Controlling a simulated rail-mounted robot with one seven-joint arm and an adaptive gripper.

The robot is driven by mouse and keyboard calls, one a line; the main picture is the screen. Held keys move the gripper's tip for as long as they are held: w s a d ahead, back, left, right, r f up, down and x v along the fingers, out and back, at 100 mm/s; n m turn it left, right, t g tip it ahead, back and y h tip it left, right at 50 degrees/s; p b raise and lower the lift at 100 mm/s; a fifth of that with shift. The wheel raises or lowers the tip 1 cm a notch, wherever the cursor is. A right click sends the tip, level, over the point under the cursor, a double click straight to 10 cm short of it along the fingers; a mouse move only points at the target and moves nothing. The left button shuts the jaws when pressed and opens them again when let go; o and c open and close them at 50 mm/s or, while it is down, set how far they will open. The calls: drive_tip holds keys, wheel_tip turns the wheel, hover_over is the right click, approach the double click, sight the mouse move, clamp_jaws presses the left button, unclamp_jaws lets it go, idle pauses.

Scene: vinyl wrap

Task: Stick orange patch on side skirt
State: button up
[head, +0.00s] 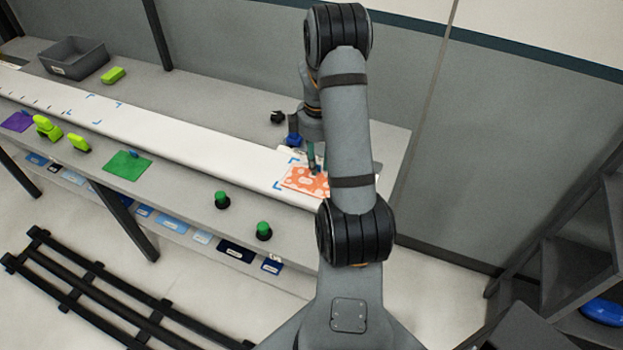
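The orange patch (298,181), spotted with white, lies at the right end of the long white side skirt (205,146), by blue corner marks. Its right edge is hidden behind my arm. My gripper (313,165) is low over the patch's upper right part, largely covered by my arm. A small teal piece shows at the gripper's end, and I cannot tell whether it touches the patch. The finger opening is too small and hidden to read.
A green patch (128,166) and a purple patch (17,121) lie along the skirt's near edge. Yellow-green tools (46,127) and a grey bin (73,57) are at left. Two green-topped knobs (264,230) stand at the bench front. Another blue-marked area (90,107) on the skirt is bare.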

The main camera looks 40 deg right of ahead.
wheel_tip(320, 180, up, 12)
idle(0.7)
